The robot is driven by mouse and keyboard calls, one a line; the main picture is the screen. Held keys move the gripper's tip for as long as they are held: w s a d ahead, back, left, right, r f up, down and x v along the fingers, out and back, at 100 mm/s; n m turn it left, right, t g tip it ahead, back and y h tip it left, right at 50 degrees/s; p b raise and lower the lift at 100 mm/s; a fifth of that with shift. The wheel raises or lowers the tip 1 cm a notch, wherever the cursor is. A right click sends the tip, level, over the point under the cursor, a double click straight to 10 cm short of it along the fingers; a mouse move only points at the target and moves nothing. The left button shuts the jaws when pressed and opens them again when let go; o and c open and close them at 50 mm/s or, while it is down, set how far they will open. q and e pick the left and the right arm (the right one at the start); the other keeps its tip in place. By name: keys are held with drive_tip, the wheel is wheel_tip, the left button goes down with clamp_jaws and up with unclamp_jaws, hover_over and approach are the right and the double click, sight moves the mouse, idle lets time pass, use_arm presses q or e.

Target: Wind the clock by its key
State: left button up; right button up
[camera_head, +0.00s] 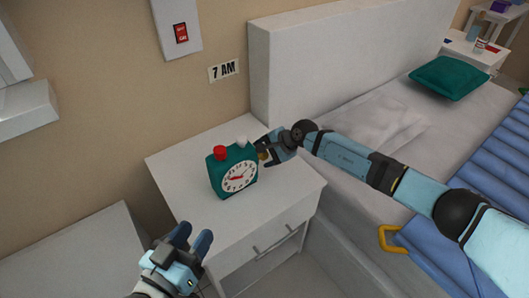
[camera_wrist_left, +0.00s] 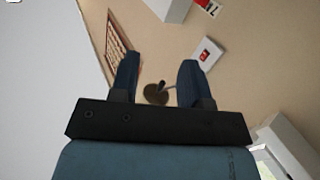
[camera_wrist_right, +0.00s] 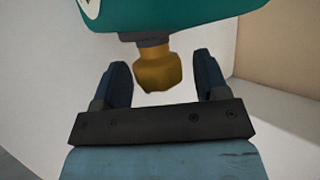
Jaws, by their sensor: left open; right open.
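A green clock (camera_head: 234,172) with a white dial, a red button and a white button on top stands upright on the white nightstand (camera_head: 190,150). Its brass key (camera_head: 263,155) sticks out of its right side. In the right wrist view the key (camera_wrist_right: 157,70) hangs from the clock's green body (camera_wrist_right: 180,14) and lies between my open fingers. My right gripper (camera_head: 268,149) is beside the clock; I see no finger touching the key. My left gripper (camera_head: 190,238) is open and empty in front of the nightstand, low and left of the clock.
A bed with a white headboard (camera_head: 340,50) and a green pillow (camera_head: 449,77) stands right of the nightstand. A white surface (camera_head: 85,260) lies at the left. A red switch (camera_head: 181,33) and a "7 AM" sign (camera_head: 224,70) are on the wall. The nightstand's front is clear.

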use_arm(q)
wheel_tip(320, 180, down, 6)
drive_tip(key=s+a+g+y+p, duration=0.1)
drive_tip(key=a+g+y+p, duration=0.1)
drive_tip(key=shift+s+a+r+g+p, duration=0.2)
drive_tip(key=shift+a+r+g+p, duration=0.1)
drive_tip(key=shift+g+p, duration=0.1)
use_arm(e)
drive_tip(key=v, duration=1.3)
drive_tip(key=shift+r, duration=0.2)
use_arm(q)
drive_tip(key=shift+o, duration=0.2)
use_arm(e)
drive_tip(key=shift+d, duration=0.1)
